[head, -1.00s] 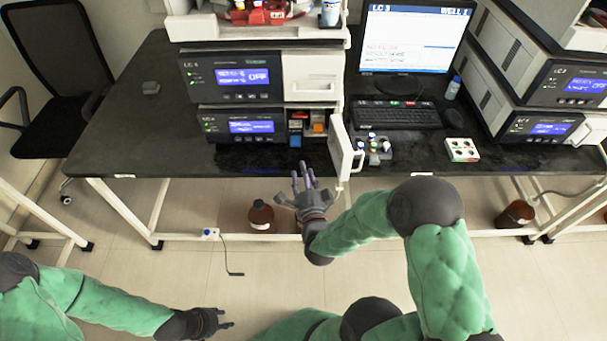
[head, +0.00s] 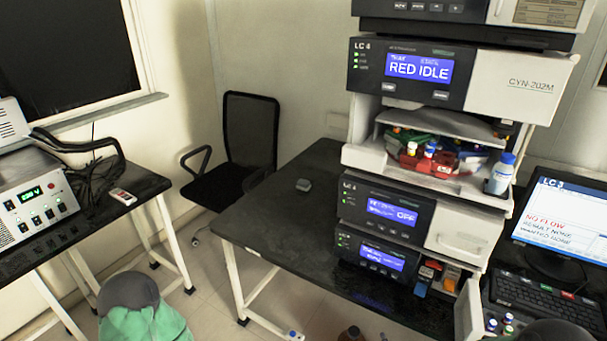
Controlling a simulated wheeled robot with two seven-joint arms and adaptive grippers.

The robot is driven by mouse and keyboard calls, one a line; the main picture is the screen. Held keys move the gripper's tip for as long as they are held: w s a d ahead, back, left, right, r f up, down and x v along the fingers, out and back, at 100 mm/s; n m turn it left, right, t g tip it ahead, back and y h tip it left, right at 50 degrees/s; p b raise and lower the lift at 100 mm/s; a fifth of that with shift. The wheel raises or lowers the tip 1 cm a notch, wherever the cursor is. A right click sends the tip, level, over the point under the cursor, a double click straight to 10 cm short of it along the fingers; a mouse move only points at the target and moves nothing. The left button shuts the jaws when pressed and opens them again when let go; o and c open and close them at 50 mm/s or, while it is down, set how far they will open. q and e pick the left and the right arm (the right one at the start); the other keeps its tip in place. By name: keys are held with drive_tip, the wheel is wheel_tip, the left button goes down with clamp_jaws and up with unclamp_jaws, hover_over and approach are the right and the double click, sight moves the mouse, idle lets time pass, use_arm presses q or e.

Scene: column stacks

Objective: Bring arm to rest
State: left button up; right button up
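Neither of my grippers shows in the head view now. A dark joint and green sleeve of my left arm (head: 150,318) show at the bottom left edge. A dark rounded part of my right arm (head: 552,332) shows at the bottom right edge. Both hands are out of frame, so their state is hidden.
The black bench (head: 290,225) carries a stack of LC units (head: 375,205), with an open white door (head: 468,308) at its lower right. A monitor (head: 565,222) and keyboard (head: 545,300) stand right. A side table (head: 140,185) and chair (head: 245,140) are left.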

drive_tip(key=s+a+f+n+g+y+p, duration=0.1)
drive_tip(key=s+a+f+n+g+y, duration=0.1)
drive_tip(key=s+a+f+n+g, duration=0.3)
drive_tip(key=s+a+f+n+g+y+p, duration=0.2)
drive_tip(key=s+a+f+n+g, duration=0.4)
drive_tip(key=s, duration=0.5)
drive_tip(key=shift+s+a+f+n+y, duration=0.25)
drive_tip(key=shift+a+f+n+y, duration=0.4)
drive_tip(key=shift+a, duration=0.45)
drive_tip(key=shift+s+a+f, duration=0.1)
drive_tip(key=shift+s+f, duration=0.05)
drive_tip(key=shift+s, duration=0.1)
drive_tip(key=shift+c, duration=0.6)
drive_tip(key=m+t+h+p, duration=0.7)
drive_tip(key=m+t+h, duration=0.7)
drive_tip(key=m, duration=0.8)
approach(424, 294)
drive_tip(key=shift+t+y, duration=0.3)
drive_tip(key=shift+y, duration=0.05)
drive_tip(key=x, duration=0.1)
drive_tip(key=b+x, duration=0.1)
drive_tip(key=x, duration=0.2)
drive_tip(key=shift+w+d+f, duration=0.1)
drive_tip(key=shift+d+f, duration=0.3)
drive_tip(key=shift+d, duration=0.1)
drive_tip(key=shift+b+x, duration=0.9)
drive_tip(key=shift+x, duration=1.8)
drive_tip(key=shift+a+r, duration=0.1)
